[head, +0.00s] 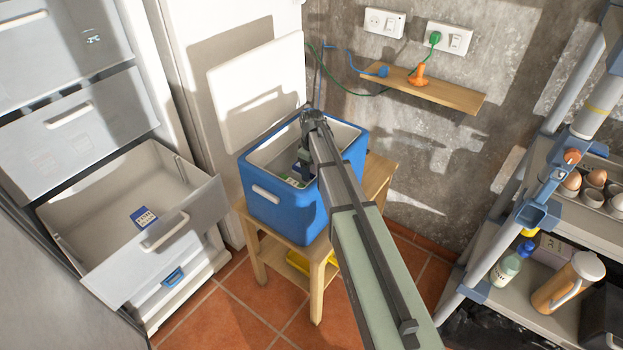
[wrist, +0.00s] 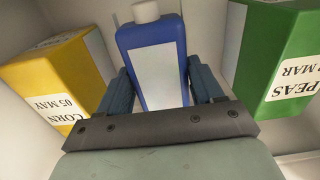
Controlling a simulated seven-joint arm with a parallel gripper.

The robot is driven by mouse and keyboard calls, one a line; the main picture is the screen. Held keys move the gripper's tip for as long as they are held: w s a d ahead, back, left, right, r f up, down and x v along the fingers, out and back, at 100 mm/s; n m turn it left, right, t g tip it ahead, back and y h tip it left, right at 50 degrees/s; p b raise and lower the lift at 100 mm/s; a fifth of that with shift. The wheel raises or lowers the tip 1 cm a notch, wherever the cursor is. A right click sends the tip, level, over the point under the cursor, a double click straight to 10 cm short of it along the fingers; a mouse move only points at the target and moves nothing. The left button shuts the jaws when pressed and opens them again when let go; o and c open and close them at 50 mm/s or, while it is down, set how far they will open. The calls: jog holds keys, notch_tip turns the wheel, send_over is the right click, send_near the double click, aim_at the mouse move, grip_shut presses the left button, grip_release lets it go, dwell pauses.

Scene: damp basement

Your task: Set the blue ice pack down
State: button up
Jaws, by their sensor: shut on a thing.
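My gripper (head: 302,166) reaches down into the open blue cool box (head: 283,208), which stands on a small wooden stool. In the wrist view my gripper (wrist: 162,88) is shut on the blue ice pack (wrist: 152,38), a flat blue bottle shape with a white cap and a pale label. A yellow CORN box (wrist: 58,75) is on its left and a green PEAS box (wrist: 280,60) on its right, both apart from the fingers. I cannot tell whether the ice pack touches the cool box floor. In the head view my arm and the box wall mostly hide it.
A white lid (head: 256,92) leans upright behind the cool box. An open freezer drawer (head: 95,245) at the left holds a small blue-labelled pack (head: 144,217). A shelf rack (head: 540,235) with bottles and eggs stands at the right. A wooden wall shelf (head: 450,95) hangs behind.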

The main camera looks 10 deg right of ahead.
aim_at(312, 178)
jog(key=shift+f, duration=2.1)
jog(key=shift+f, duration=0.15)
jog(key=o, duration=1.2)
notch_tip(312, 178, up, 12)
jog(key=shift+r, duration=0.2)
